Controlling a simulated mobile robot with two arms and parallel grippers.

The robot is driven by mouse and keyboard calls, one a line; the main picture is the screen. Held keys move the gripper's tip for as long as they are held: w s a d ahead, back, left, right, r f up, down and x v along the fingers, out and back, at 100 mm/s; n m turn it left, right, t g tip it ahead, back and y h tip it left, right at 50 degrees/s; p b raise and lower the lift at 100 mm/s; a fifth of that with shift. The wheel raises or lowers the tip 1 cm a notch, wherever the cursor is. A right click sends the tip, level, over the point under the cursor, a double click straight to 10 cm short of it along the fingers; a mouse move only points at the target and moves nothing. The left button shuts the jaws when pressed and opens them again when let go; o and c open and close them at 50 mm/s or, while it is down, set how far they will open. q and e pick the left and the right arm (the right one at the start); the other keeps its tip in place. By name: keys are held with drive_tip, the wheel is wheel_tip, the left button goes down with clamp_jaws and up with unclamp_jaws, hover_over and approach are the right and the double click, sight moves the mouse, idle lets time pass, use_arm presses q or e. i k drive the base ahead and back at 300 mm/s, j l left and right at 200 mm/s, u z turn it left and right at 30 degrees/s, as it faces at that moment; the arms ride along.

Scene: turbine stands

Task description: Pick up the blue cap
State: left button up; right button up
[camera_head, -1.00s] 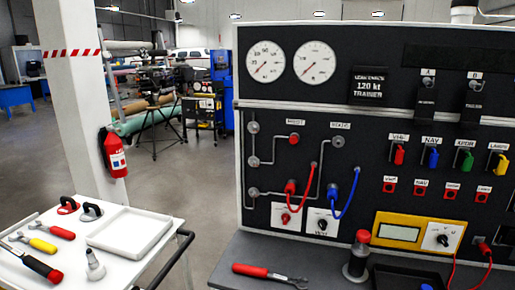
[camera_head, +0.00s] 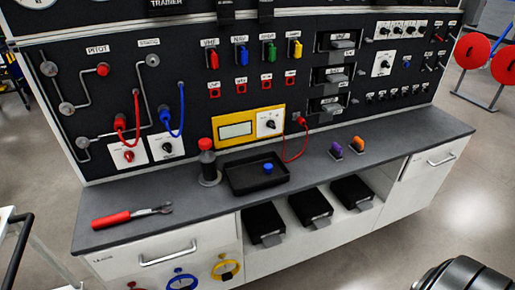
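The blue cap (camera_head: 268,168) is a small blue piece lying in the black tray (camera_head: 243,188) on the grey bench top. It is near the middle of the head view. Neither of my grippers can be made out. A dark, rounded, ridged shape cuts into the bottom right corner, and I cannot tell what it is.
A dark bottle with a red top (camera_head: 208,160) stands just left of the tray. A red-handled wrench (camera_head: 128,216) lies further left. Purple (camera_head: 336,150) and orange (camera_head: 357,143) pieces stand to the right. The trainer panel (camera_head: 200,90) rises behind the bench. Bench top between these is clear.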

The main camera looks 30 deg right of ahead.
sight(268, 167)
drive_tip(key=z, duration=1.1)
